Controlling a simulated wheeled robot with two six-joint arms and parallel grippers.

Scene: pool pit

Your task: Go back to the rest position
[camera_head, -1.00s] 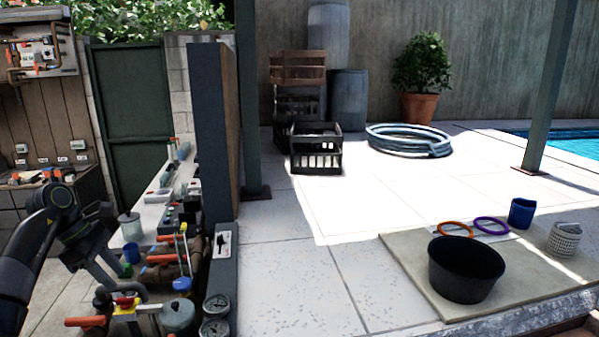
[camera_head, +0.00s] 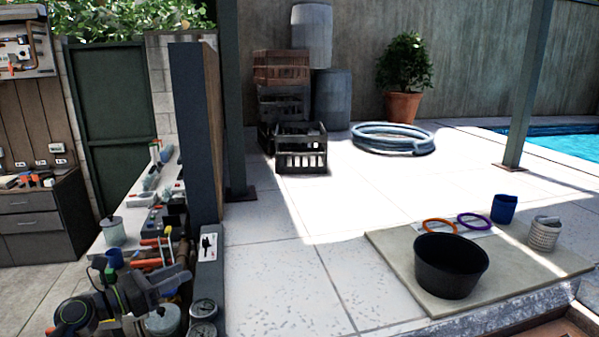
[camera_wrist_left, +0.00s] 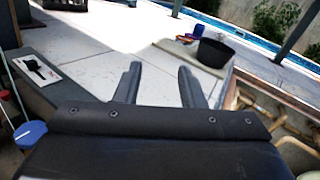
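My left gripper (camera_head: 172,280) is at the lower left of the head view, low over the cluttered pipework end of the workbench, pointing right. In the left wrist view its two fingers (camera_wrist_left: 158,85) stand apart with nothing between them, so it is open and empty. The gripper hides part of the pipes and valves behind it. My right gripper is not in view.
Pressure gauges (camera_head: 203,310) and a dark post (camera_head: 195,130) stand close right of the left gripper. A black tub (camera_head: 450,267), blue cup (camera_head: 504,209) and rings lie on a slab (camera_head: 400,262). Crates (camera_head: 301,150) stand farther back. The paving between is clear.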

